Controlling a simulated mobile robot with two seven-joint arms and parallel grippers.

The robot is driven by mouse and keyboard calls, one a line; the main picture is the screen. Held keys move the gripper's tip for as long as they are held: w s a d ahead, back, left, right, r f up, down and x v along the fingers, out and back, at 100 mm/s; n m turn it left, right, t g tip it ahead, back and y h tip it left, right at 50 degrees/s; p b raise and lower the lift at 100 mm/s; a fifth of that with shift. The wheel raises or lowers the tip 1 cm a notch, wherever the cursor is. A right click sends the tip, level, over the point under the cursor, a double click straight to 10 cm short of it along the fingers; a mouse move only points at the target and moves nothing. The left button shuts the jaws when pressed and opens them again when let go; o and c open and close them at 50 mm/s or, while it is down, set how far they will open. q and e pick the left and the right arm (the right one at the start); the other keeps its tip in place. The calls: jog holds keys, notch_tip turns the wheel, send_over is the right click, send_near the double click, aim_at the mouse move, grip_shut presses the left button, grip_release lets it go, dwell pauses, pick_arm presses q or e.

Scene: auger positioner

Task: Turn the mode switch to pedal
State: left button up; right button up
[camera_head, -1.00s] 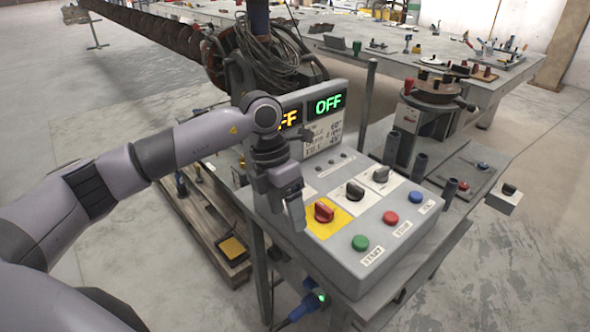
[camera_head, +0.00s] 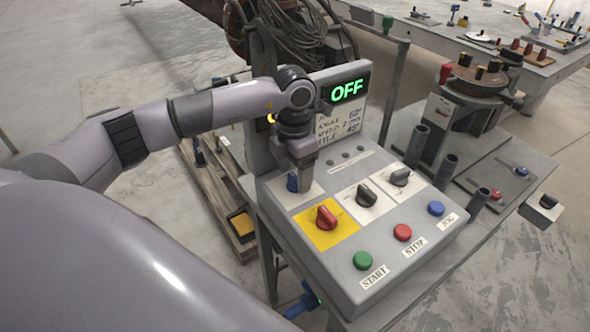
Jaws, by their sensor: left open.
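The grey control box (camera_head: 345,262) carries several rotary switches on its sloped top. A red knob (camera_head: 326,218) sits on a yellow plate, and two dark knobs (camera_head: 366,195) and (camera_head: 399,177) sit on white plates. The plate lettering is too small to read, so I cannot tell which is the mode switch. My right gripper is not in view.
Green START (camera_head: 363,260), red STOP (camera_head: 402,232) and blue JOG (camera_head: 436,208) buttons line the box front. A display (camera_head: 347,91) reading OFF stands behind. Upright tubes (camera_head: 417,145) stand at the right. Part of my left arm covers the lower left.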

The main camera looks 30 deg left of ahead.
pick_arm(q)
jog(key=shift+f, duration=0.5)
jog(key=c, duration=1.1)
